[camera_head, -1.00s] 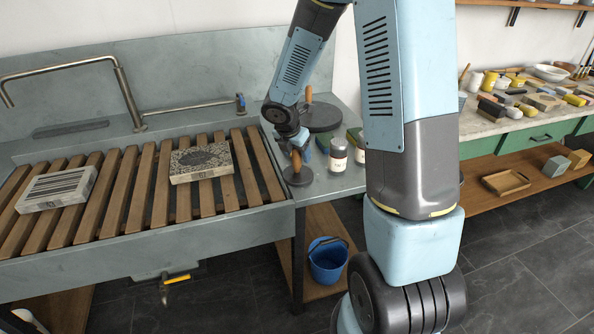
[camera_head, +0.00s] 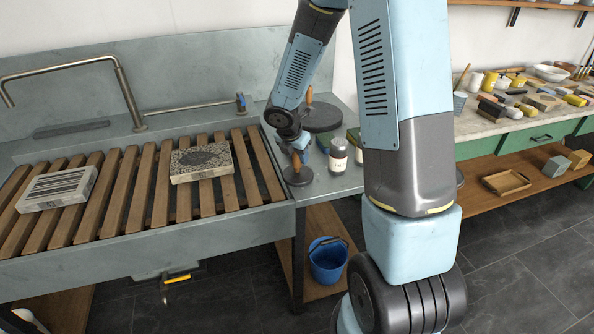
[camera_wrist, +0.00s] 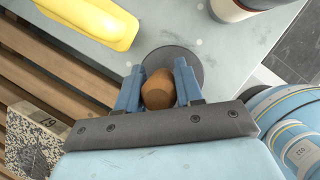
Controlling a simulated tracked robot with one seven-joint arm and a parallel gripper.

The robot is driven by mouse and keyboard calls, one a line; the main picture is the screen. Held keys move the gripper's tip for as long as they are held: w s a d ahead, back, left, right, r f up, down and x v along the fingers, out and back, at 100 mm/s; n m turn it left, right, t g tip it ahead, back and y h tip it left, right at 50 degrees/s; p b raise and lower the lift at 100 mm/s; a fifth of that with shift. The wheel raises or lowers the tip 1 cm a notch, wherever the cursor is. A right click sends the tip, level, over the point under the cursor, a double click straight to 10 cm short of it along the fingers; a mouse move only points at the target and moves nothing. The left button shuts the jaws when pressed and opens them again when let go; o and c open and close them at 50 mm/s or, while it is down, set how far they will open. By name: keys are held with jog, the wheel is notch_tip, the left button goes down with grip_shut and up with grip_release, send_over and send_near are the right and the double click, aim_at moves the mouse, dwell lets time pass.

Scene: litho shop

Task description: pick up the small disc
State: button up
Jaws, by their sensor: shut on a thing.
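The small disc (camera_head: 297,178) is dark and round, with an upright wooden handle. It is at the counter's right part, beside the slatted rack; I cannot tell if it touches the counter. In the wrist view the disc (camera_wrist: 186,60) shows beyond the brown handle (camera_wrist: 158,92). My gripper (camera_wrist: 158,86) has its blue fingers on both sides of this handle, shut on it. In the head view my gripper (camera_head: 299,156) is small and partly hidden by the wrist above it.
A larger dark disc (camera_head: 325,119) with a wooden handle lies behind. A labelled bottle (camera_head: 338,158) stands close on the right. A yellow object (camera_wrist: 95,20) shows in the wrist view. A patterned stone (camera_head: 202,162) lies on the slats (camera_head: 130,200). A blue bucket (camera_head: 328,260) is below.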

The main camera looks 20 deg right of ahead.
grip_shut()
jog(key=shift+w+r, duration=0.1)
jog(key=shift+r, duration=0.05)
dwell(0.8)
jog(key=shift+r, duration=0.2)
jog(key=r, duration=0.3)
jog(key=shift+s, duration=0.2)
jog(key=s+a+r, duration=0.4)
jog(key=s+r, duration=0.5)
jog(key=s, duration=0.4)
jog(key=shift+r, duration=0.2)
